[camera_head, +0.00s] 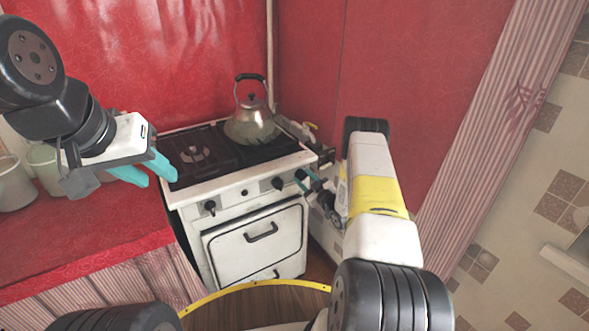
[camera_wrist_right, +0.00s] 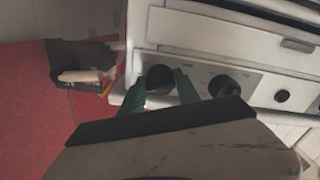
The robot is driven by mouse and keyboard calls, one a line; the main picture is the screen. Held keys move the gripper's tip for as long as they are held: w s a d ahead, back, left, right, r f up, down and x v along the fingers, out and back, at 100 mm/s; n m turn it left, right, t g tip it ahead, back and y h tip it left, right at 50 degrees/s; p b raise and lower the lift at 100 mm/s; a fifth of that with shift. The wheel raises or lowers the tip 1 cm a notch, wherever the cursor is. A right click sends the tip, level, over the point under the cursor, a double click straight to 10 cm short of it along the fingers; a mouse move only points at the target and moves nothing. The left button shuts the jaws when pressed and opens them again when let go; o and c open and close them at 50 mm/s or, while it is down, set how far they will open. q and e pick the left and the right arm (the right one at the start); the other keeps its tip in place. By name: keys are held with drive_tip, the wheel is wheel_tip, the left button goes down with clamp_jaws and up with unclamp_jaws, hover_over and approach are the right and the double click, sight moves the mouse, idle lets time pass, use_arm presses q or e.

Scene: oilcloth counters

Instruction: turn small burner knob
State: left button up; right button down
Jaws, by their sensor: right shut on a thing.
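The stove (camera_head: 240,235) has a white front with dark knobs along its upper edge. My right gripper (camera_head: 306,181) is at the right end of this front. In the right wrist view its green fingers (camera_wrist_right: 162,84) stand on both sides of a dark round knob (camera_wrist_right: 160,76) and are shut on it; the fingers hide part of it. A second knob (camera_wrist_right: 223,85) and a third knob (camera_wrist_right: 282,96) sit beside it, untouched.
A metal kettle (camera_head: 251,125) stands on the back right of the stovetop. An oven door (camera_head: 258,250) with a handle is closed below the knobs. A red counter (camera_head: 85,235) with pots (camera_head: 14,185) lies to the left. A red wall is close on the right.

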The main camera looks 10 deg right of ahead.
drive_tip(key=n, duration=0.6)
drive_tip(key=shift+n, duration=0.3)
drive_tip(key=n, duration=0.6)
drive_tip(key=shift+d+n, duration=0.1)
drive_tip(key=shift+n, duration=0.5)
drive_tip(key=c, duration=0.9)
unclamp_jaws()
drive_tip(key=shift+r, duration=0.1)
